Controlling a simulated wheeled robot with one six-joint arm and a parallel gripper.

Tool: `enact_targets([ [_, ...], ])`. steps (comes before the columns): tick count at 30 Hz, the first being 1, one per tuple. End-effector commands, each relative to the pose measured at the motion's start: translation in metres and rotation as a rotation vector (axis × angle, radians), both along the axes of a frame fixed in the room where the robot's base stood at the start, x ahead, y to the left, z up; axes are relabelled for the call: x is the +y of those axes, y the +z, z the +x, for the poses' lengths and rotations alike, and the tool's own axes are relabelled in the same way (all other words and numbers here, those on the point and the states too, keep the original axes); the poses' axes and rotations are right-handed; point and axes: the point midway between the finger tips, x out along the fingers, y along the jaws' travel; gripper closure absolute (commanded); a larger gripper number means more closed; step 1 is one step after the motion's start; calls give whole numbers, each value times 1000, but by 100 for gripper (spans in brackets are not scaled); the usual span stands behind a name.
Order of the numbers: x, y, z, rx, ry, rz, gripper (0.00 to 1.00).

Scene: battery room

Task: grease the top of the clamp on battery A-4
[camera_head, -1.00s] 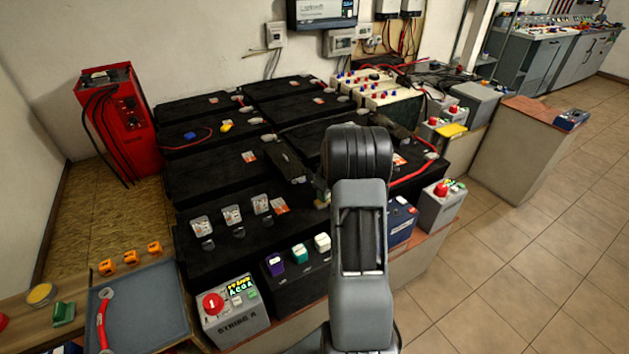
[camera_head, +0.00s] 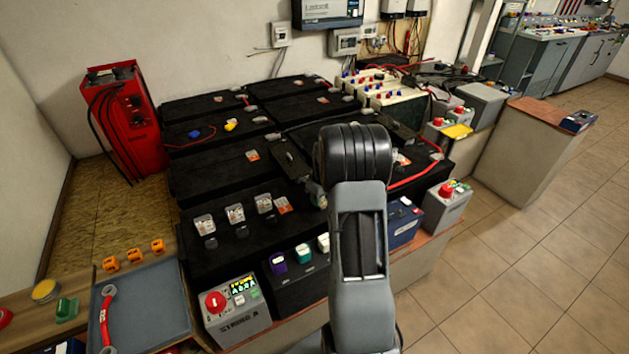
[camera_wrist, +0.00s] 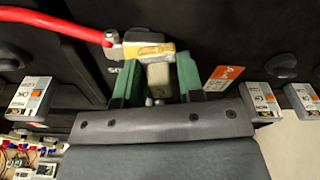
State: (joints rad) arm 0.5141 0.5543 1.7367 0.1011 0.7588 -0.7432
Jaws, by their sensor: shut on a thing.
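In the wrist view my gripper (camera_wrist: 158,82) has green fingers shut on a small beige-grey block-like tool (camera_wrist: 159,76). Its far end is at a metal clamp (camera_wrist: 128,50) on a black battery. A yellow patch (camera_wrist: 150,49), which looks like grease, shows on the clamp's top, against the tool's end; whether they touch is unclear. A red cable (camera_wrist: 55,25) runs into the clamp from the left. In the head view my arm hides the gripper and this clamp. I cannot read a label naming battery A-4.
Black batteries (camera_head: 215,175) fill the bench. Testers or meters with OK labels (camera_wrist: 262,97) stand near my gripper on both sides. A grey control box (camera_head: 235,310), a blue-grey tray (camera_head: 150,305) and a red charger (camera_head: 122,125) stand to the left.

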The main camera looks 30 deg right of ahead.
Motion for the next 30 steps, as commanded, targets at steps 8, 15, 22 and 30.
enact_targets([
  [8, 16, 7, -1, 1, -4, 0, 87],
  [15, 18, 39, 0, 0, 0, -1, 87],
  [22, 20, 61, 1, -1, 4, 0, 87],
  [30, 22, 81, 2, -1, 8, -1, 87],
])
